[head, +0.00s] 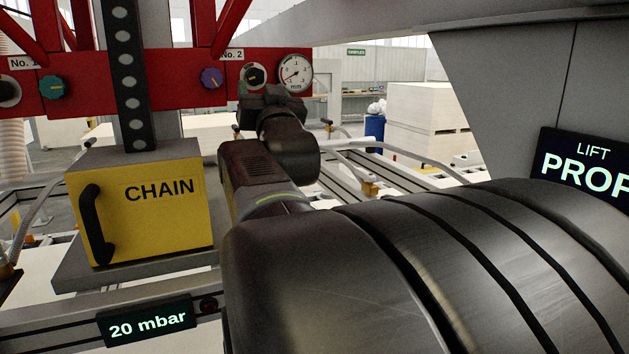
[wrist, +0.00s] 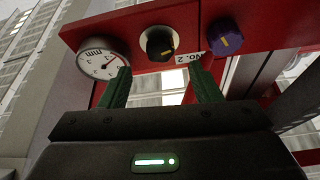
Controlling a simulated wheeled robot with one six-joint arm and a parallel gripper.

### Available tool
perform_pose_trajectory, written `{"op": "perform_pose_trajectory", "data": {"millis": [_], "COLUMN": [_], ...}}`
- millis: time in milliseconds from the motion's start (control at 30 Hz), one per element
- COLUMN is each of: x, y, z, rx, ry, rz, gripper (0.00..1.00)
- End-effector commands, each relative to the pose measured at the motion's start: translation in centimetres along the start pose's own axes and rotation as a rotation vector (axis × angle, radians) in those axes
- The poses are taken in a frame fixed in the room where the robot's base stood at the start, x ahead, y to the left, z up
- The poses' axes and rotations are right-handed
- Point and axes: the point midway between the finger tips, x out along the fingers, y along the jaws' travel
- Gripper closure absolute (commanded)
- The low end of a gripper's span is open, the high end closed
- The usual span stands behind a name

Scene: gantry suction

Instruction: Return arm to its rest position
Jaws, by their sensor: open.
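My gripper (wrist: 162,82) shows in the wrist view with its two green fingers apart and nothing between them. The wrist view is upside down. The fingers point toward a red beam (wrist: 275,22) with a round white gauge (wrist: 103,58), a black selector knob (wrist: 160,43) and a purple knob (wrist: 225,37). In the head view my gripper (head: 272,97) is a dark block in front of the red beam (head: 150,75), just below the black knob (head: 255,75) and gauge (head: 295,71). Its fingers are hard to make out there. I cannot tell the exact gap to the beam.
A yellow CHAIN box (head: 140,213) with a black handle stands left of my arm. A 20 mbar display (head: 147,322) is at lower left, a LIFT PROP display (head: 585,170) at right. Metal rails, a blue barrel (head: 374,128) and stacked boards (head: 425,117) lie behind.

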Motion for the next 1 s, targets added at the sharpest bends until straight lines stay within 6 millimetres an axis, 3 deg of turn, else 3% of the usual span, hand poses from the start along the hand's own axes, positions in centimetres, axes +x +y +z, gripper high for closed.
{"op": "perform_pose_trajectory", "data": {"millis": [200,433,1000], "x": [-3.8,-6.4,-7.3], "y": [0.0,0.0,0.0], "z": [0.2,0.1,0.0], "rx": [0.0,-0.001,-0.001], "ry": [0.001,0.0,-0.002], "rz": [-0.001,-0.001,-0.001], "gripper": [0.43,0.43,0.43]}}
